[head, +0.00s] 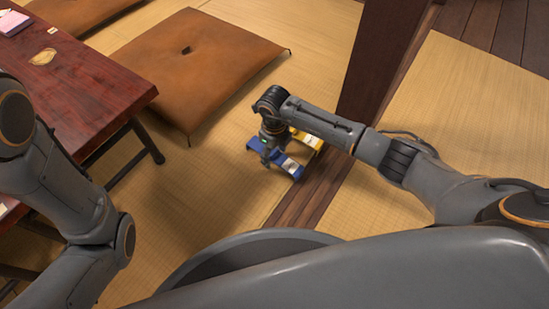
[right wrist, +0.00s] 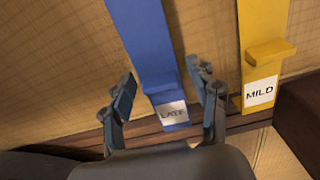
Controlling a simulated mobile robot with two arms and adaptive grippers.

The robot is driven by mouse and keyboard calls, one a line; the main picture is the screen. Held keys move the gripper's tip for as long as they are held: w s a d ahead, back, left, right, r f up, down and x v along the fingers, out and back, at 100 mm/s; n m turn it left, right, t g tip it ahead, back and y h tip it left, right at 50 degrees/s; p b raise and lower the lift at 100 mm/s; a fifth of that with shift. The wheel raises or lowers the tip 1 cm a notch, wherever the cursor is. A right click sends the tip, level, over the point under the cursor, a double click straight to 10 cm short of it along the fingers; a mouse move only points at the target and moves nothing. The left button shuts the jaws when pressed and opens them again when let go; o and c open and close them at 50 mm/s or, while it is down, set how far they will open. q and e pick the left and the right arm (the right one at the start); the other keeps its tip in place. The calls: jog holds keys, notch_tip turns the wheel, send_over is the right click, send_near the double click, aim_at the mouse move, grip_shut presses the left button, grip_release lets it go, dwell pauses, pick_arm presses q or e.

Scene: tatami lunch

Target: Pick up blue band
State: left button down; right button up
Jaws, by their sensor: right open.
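The blue band (right wrist: 143,40) lies on the tatami and runs down between the open fingers of my right gripper (right wrist: 166,88) in the right wrist view. Its lower end carries a white label with dark print, partly readable as "LATE". In the head view the blue band (head: 296,172) shows beside and below my right gripper (head: 269,157), which hides part of it. My right gripper is open, with one finger on each side of the band; I cannot tell whether they touch it. My left arm shows at the left of the head view, its gripper out of view.
A yellow band (right wrist: 262,25) labelled "MILD" lies right of the blue one, close to the right finger. A dark wood strip (head: 297,207) edges the mat. A brown cushion (head: 195,60) and a low red-brown table (head: 75,85) stand to the left.

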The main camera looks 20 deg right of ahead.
jog(key=shift+r, duration=0.1)
jog(key=c, duration=0.7)
